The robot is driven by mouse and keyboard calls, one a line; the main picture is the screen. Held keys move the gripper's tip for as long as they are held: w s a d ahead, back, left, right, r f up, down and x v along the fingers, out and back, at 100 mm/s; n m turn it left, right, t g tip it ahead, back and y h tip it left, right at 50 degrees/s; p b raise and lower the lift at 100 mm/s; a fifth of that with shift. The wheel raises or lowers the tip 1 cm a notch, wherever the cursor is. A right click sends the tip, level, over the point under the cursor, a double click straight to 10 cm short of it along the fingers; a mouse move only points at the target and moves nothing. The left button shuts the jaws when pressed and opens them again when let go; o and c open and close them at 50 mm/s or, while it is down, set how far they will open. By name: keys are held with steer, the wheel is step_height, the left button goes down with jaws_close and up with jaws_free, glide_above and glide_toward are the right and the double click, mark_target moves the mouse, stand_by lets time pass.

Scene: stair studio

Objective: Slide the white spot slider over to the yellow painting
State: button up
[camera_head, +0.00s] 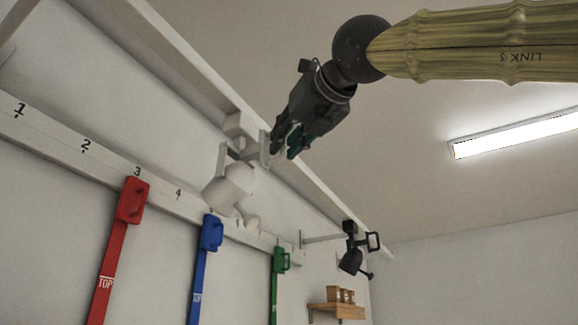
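The white spot slider (230,186) hangs from the long pale rail (197,72) high along the left wall. Its white lamp head points down, with a bracket and small plate above it at the rail. My gripper (284,147) is right at the slider's upper right side, close to the bracket. Its dark fingers with green parts point down and left at the white plate. I cannot tell whether the fingers touch or grasp it. The yellow painting is not in view.
A black spot (351,259) hangs farther along the rail. Red (131,203), blue (210,234) and green (280,261) strips hang from a numbered wall board (52,130). A wooden shelf (337,311) holds small boxes. A lit ceiling lamp (515,133) is at right.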

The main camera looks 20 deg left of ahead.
steer(key=v, duration=1.2)
steer(key=shift+s+r, duration=0.3)
steer(key=shift+s, duration=0.05)
steer(key=shift+w+a, duration=0.1)
stand_by(0.3)
